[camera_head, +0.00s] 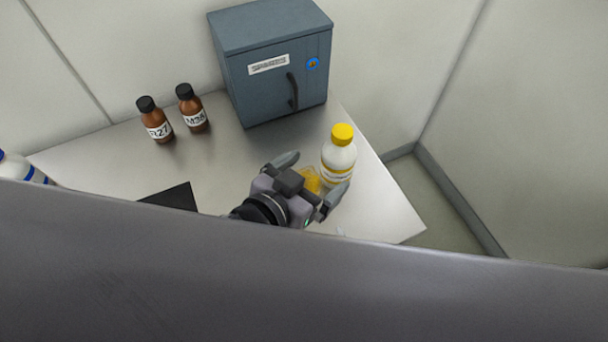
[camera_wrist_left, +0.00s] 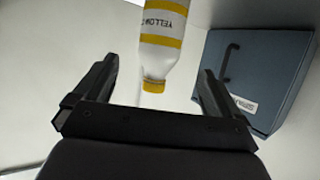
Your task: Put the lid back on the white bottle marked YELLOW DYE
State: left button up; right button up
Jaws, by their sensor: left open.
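The white bottle (camera_head: 339,162) with yellow bands stands upright near the table's right edge. A yellow lid (camera_head: 342,134) shows on its top. In the left wrist view the bottle (camera_wrist_left: 160,62) appears upside down, with "YELLOW" readable and its yellow top (camera_wrist_left: 154,85) between the finger lines. My left gripper (camera_head: 311,178) is open, its fingers apart, just left of and in front of the bottle. I cannot tell whether a finger touches it. A yellow patch (camera_head: 311,182) shows between the fingers, partly hidden; I cannot tell what it is. My right gripper is not in view.
A blue-grey cabinet (camera_head: 272,66) stands at the back of the metal table (camera_head: 222,150). Two brown bottles (camera_head: 157,122) (camera_head: 193,110) stand left of it. A dark surface hides the bottom.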

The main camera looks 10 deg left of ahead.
pick_arm(q)
jog(key=shift+v, duration=1.3)
